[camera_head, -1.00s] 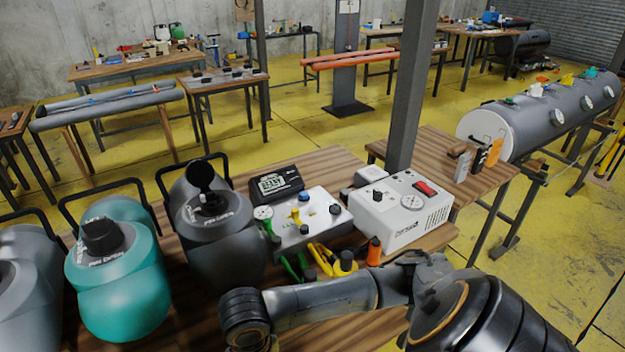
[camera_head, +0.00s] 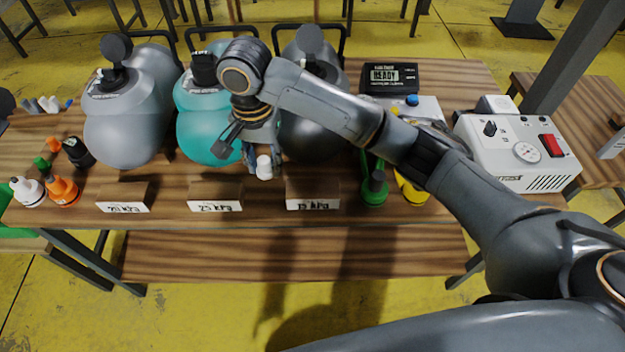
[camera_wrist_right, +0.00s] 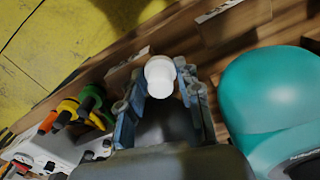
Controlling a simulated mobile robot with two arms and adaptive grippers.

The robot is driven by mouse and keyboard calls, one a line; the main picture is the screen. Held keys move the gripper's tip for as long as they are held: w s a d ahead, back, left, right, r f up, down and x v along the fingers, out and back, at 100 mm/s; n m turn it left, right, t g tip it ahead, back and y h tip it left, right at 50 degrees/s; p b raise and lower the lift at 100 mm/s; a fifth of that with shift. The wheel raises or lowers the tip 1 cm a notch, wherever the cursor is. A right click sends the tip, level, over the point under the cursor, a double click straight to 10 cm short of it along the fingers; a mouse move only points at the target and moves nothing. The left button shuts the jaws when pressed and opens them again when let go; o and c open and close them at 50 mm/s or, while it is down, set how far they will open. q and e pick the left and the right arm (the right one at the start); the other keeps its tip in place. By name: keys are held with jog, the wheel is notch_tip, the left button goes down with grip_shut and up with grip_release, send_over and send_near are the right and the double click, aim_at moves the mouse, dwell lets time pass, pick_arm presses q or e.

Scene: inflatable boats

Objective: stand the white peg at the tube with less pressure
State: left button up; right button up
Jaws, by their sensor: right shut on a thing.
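The white peg (camera_head: 264,168) is between the fingers of my right gripper (camera_head: 256,160), which is shut on it above the table, between the teal tube (camera_head: 208,120) and the dark grey tube (camera_head: 308,138). In the wrist view the peg (camera_wrist_right: 160,74) is seen end-on between the fingertips (camera_wrist_right: 157,88), with the teal tube (camera_wrist_right: 275,95) at right. A light grey tube (camera_head: 125,130) stands at left. Small blocks with kPa labels stand in front of the tubes: left (camera_head: 123,206), middle (camera_head: 214,206) and right (camera_head: 312,203). The right label seems to read 15; the others are unclear. My left gripper is out of view.
White and orange valve pieces (camera_head: 62,190) stand at the table's left. Green (camera_head: 374,190) and yellow (camera_head: 411,192) ones stand right of the labels, partly behind my arm. A display reading READY (camera_head: 388,75) and a white device (camera_head: 515,150) are at right. The front table edge is clear.

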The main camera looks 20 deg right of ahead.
jog(key=d+f, duration=0.2)
jog(key=d, duration=0.3)
jog(key=p, duration=0.2)
send_over(313, 188)
jog(key=a, duration=0.1)
notch_tip(313, 188, down, 5)
jog(key=shift+s+r, duration=0.1)
jog(key=shift+d+f, duration=0.1)
jog(key=shift+f, duration=0.15)
jog(key=f, duration=0.3)
jog(key=shift+d+f+p, duration=0.35)
jog(key=shift+d+p, duration=0.05)
jog(key=shift+f, duration=0.15)
jog(key=o, duration=0.9)
jog(key=shift+f, duration=0.1)
